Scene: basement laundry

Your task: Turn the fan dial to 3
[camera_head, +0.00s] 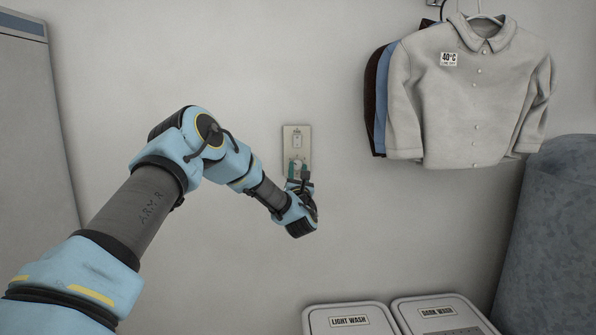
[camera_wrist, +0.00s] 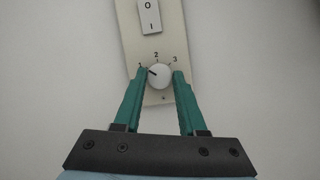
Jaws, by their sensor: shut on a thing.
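The fan dial (camera_wrist: 159,77) is a round white knob low on a beige wall plate (camera_wrist: 165,97). Its dark pointer line aims up and left, toward the 1. The marks 2 and 3 show above it and to its upper right; the 1 is partly covered by the left finger. My gripper (camera_wrist: 160,73) has its two green fingers shut on the dial, one on each side. A white rocker switch (camera_wrist: 150,16) marked O and I sits above the dial. In the head view, my gripper (camera_head: 298,168) is at the lower part of the plate (camera_head: 297,131) and hides the dial.
A pale shirt (camera_head: 470,95) with a 40°C tag hangs at the right, in front of darker garments (camera_head: 377,100). Bins labelled light wash (camera_head: 350,320) and dark wash (camera_head: 440,312) stand below. A grey-blue bulky shape (camera_head: 555,240) is at the right edge. The wall around the plate is clear.

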